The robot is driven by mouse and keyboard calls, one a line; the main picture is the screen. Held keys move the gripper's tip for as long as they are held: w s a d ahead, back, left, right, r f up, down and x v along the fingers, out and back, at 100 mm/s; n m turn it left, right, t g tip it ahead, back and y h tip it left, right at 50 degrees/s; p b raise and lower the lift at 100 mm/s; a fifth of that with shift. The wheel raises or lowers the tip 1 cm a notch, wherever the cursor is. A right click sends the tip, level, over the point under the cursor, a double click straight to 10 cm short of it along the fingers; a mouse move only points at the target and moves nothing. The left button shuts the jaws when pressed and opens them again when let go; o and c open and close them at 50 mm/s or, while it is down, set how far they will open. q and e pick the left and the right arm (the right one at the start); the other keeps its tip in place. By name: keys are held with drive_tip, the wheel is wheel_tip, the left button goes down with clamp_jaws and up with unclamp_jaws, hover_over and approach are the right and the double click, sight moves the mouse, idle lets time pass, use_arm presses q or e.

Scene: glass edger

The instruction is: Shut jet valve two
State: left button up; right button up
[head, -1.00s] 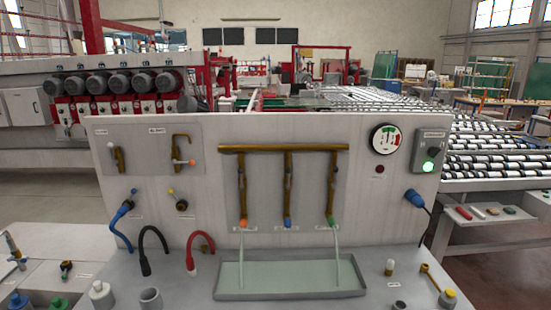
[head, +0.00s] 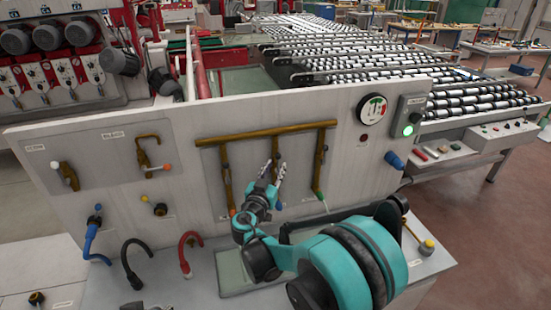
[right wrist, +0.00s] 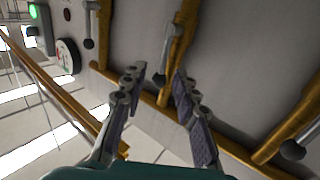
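The middle jet pipe (head: 283,148), a vertical brass pipe with a blue tip, hangs from the brass header (head: 265,132) between two like pipes. My right gripper (head: 273,170) is in front of it, fingers apart, hiding its lower part in the head view. In the right wrist view the gripper (right wrist: 158,72) is open, with the middle pipe (right wrist: 184,35) and its grey ball-ended lever (right wrist: 167,52) seen between and beyond the fingers. I see no clear contact. My left gripper is out of view.
The orange-tipped pipe (head: 226,175) stands left and the green-tipped pipe (head: 319,160) right, close to the gripper. Water runs below the green tip. A gauge (head: 372,109) and green-lit box (head: 407,117) are at the panel's right. Hoses (head: 130,262) stand at the left.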

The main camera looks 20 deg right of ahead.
sight(278, 161)
drive_tip(key=x, duration=0.4)
drive_tip(key=shift+w, duration=0.3)
clamp_jaws()
